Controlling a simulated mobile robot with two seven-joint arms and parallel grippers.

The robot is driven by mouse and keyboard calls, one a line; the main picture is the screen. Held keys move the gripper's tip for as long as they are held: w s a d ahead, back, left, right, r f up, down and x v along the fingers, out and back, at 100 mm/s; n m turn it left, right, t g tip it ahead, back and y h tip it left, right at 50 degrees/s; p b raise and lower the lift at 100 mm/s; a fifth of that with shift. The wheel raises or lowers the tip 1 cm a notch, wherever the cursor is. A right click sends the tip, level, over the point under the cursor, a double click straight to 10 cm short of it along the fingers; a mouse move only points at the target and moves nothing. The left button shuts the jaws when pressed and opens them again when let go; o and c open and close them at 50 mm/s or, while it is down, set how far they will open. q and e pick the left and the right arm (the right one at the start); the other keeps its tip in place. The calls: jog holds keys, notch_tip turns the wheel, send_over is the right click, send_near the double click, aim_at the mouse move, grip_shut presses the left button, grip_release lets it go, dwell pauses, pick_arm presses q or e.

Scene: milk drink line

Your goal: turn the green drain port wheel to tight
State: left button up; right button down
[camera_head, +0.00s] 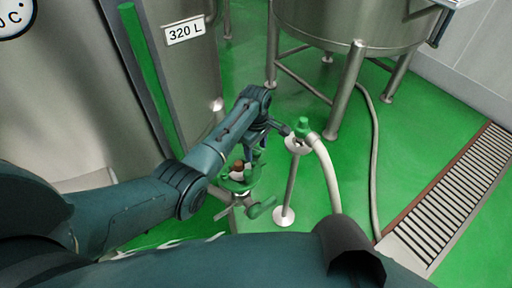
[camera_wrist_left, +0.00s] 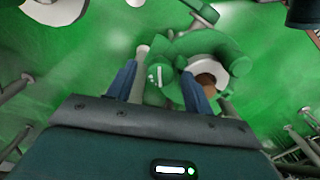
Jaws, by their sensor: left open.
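The green drain port wheel (camera_head: 238,187) shows low in the middle of the head view, partly hidden by my left arm and gripper. In the left wrist view the green wheel (camera_wrist_left: 200,42) curves around a pale fitting with a brown centre (camera_wrist_left: 206,80). My left gripper (camera_head: 256,146) points down above the green parts. In the left wrist view my left gripper (camera_wrist_left: 158,72) is open, its two blue fingers on either side of a green piece with white marks (camera_wrist_left: 155,76). I cannot tell whether the fingers touch it. My right gripper is not in view.
A large steel tank (camera_head: 90,90) stands at the left, marked 320 L. A steel vessel on legs (camera_head: 350,25) stands behind. A stand (camera_head: 290,190) with a green-capped pale hose (camera_head: 328,172) is just right of the gripper. A floor drain grate (camera_head: 455,190) lies right.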

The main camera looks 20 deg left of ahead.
pick_arm(q)
jog(key=shift+c, duration=0.4)
jog(key=c, duration=0.9)
